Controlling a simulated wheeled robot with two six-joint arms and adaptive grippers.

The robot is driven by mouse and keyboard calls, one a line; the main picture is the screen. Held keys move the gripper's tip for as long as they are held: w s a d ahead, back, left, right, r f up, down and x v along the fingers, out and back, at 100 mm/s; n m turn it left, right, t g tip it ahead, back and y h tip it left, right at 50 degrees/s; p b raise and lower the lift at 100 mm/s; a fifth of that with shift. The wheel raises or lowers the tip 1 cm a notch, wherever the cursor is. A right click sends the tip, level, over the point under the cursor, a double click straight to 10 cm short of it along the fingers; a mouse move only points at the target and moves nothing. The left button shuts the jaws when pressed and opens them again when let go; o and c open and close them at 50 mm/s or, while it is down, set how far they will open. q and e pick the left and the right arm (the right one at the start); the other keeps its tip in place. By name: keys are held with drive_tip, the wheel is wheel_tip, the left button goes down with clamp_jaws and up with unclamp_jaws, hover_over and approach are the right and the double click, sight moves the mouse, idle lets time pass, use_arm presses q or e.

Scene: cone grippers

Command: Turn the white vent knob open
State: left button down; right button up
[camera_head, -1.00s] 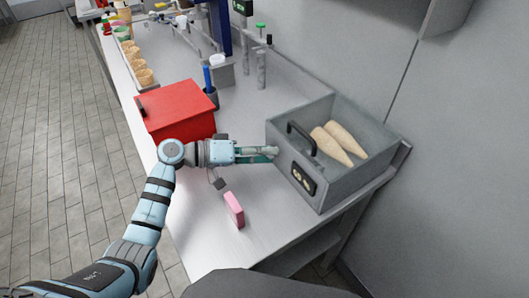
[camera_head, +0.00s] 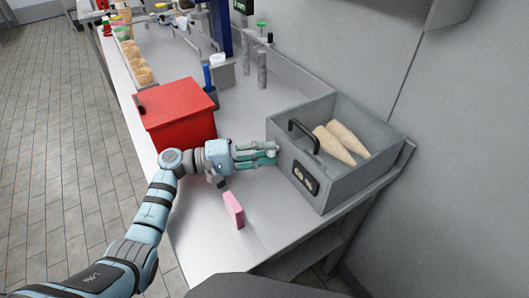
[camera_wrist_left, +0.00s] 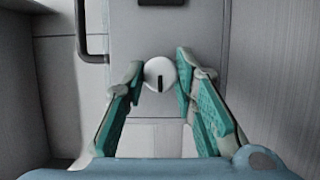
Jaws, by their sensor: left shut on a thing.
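The white vent knob (camera_wrist_left: 160,73) is round with a short black mark, which stands upright in the left wrist view. It sits on the front of the grey metal box (camera_head: 352,188). My left gripper (camera_head: 268,153) reaches it from the left in the head view, and its green-padded fingers (camera_wrist_left: 158,72) are on either side of the knob, closed on it. In the head view the fingertips partly hide the knob. My right gripper is not in view.
A red box (camera_head: 178,113) stands behind my left wrist. A pink block (camera_head: 233,210) stands on the counter (camera_head: 265,222) in front of it.

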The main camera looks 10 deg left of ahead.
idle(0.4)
use_arm(q)
drive_tip(key=c, duration=1.3)
unclamp_jaws()
drive_tip(key=v, duration=1.2)
drive_tip(key=shift+a, duration=0.1)
drive_tip(key=shift+f, duration=0.15)
